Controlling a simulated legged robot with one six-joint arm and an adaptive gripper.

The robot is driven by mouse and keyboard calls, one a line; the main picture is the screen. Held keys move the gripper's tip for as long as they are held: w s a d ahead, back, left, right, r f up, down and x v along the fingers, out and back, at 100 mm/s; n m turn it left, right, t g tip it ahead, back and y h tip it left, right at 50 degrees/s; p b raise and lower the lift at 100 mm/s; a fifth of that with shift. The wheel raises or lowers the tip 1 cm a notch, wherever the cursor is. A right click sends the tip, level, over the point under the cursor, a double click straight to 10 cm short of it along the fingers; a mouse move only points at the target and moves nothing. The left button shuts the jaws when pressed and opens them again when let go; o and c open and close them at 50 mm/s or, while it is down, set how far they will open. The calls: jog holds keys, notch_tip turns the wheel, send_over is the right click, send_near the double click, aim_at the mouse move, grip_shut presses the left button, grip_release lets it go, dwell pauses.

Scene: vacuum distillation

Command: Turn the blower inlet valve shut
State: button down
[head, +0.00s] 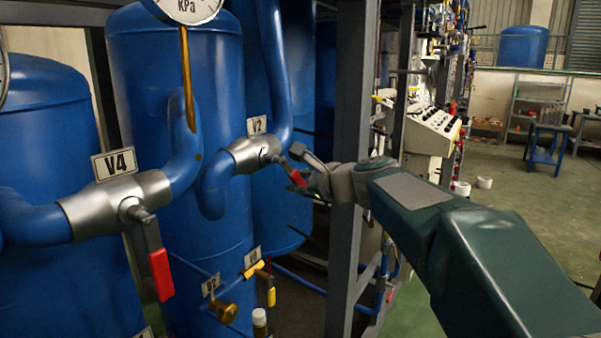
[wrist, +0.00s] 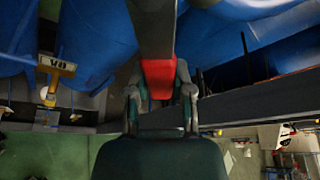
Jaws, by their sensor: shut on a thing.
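The valve labelled V2 (head: 256,153) is a silver body on a blue pipe, right of the picture's centre-left. Its lever ends in a red grip (head: 298,178) that slants down to the right, partly hidden by my gripper (head: 302,172). In the wrist view the red grip (wrist: 158,76) sits between the two fingers of my gripper (wrist: 160,86), with the dark lever (wrist: 152,30) running up from it. The gripper is shut on the red grip. No label in view names the blower inlet valve.
Valve V4 (head: 115,205), with a red handle (head: 160,275) hanging down, is at the left. A small yellow-handled valve (head: 255,268) is lower down. A grey frame post (head: 350,170) stands close beside my wrist. Open floor (head: 505,205) lies to the right.

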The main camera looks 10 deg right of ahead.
jog(key=s+a+f+m+g+y, duration=0.2)
jog(key=s+a+m+g, duration=0.1)
jog(key=m, duration=0.3)
jog(key=shift+s+a+f+g, duration=0.3)
jog(key=shift+s+a+f, duration=0.05)
jog(key=shift+s+f, duration=0.1)
dwell(0.5)
jog(key=shift+c, duration=2.4)
grip_release()
jog(key=shift+r, duration=0.15)
jog(key=shift+r, duration=0.1)
jog(key=v, duration=1.2)
jog(key=shift+f, duration=0.25)
